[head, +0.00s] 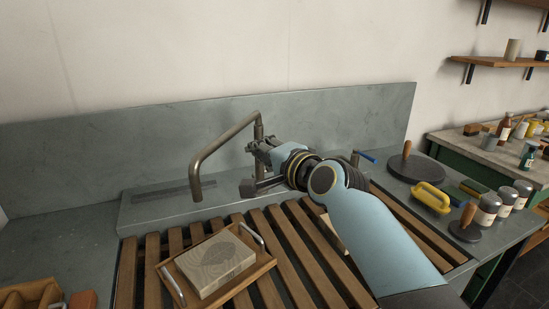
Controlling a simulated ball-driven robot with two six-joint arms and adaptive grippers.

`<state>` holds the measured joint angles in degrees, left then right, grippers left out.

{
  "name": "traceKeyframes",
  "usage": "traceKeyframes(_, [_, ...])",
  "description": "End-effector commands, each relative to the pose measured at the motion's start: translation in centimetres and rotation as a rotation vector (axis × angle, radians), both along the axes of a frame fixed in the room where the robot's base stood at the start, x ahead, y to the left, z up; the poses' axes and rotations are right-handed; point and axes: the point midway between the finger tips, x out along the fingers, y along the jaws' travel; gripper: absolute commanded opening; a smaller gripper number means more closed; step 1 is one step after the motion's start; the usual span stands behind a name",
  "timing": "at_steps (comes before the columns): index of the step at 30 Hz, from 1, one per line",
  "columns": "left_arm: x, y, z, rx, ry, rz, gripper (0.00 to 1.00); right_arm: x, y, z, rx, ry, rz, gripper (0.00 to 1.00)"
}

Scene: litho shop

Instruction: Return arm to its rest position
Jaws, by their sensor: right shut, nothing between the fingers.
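My right arm reaches in from the lower right over the slatted sink. Its gripper (256,168) is at the far side, close to the metal faucet (218,150), and is shut with nothing in it. The arm hides part of the slats and part of the counter behind it. I cannot tell whether the gripper touches the faucet. My left gripper is not in view.
A wooden tray (176,272) with metal handles holds a pale stone block (220,262) on the wooden slats (128,270). On the right counter are a yellow-handled tool (431,196), a round dark disc (415,172) and several jars (488,209). A grey backsplash (330,118) stands behind.

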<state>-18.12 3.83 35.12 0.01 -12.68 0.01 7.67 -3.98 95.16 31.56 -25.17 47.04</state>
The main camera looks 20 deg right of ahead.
Motion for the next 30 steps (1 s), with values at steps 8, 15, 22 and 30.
traceKeyframes(8, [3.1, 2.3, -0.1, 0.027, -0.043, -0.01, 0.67, -4.4, -0.4, 0.4, -0.001, 0.001, 0.0, 0.0])
traceKeyframes(15, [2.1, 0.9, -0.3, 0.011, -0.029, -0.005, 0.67, -5.6, -0.5, 0.2, -0.031, 0.015, 0.01, 0.0])
traceKeyframes(22, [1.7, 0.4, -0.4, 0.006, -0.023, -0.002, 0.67, -14.9, -2.2, -6.5, -0.537, 0.241, 0.2, 0.0])
traceKeyframes(30, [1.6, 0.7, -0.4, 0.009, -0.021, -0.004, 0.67, -27.5, -6.4, -10.9, -1.049, 0.52, 0.494, 0.0])
